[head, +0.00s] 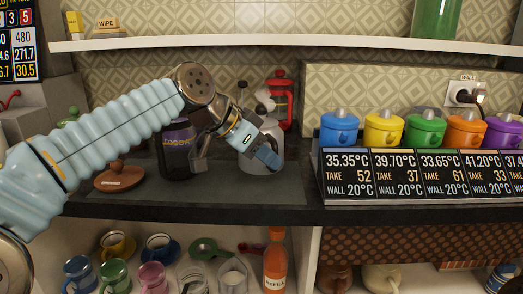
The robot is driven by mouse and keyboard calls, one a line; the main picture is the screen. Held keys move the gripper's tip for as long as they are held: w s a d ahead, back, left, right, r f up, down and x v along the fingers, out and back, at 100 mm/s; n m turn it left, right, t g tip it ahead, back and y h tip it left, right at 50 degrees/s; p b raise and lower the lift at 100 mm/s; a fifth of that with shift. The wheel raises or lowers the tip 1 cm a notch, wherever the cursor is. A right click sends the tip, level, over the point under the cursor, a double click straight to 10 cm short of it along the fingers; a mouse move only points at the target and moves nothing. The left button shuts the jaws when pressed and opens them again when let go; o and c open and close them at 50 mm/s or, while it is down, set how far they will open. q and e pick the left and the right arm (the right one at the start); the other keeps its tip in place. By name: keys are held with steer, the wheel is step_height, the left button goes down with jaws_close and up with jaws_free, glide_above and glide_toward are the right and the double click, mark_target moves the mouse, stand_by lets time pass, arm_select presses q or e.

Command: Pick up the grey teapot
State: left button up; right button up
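The teapot's handle and spout are not clear behind the gripper. My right gripper is not in view.
A red-framed press (280,92) is behind. A shelf (300,38) runs above.

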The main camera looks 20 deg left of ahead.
mark_target(279, 182)
arm_select(q)
steer(key=x, duration=0.5)
steer(key=shift+f, duration=0.1)
jaws_close()
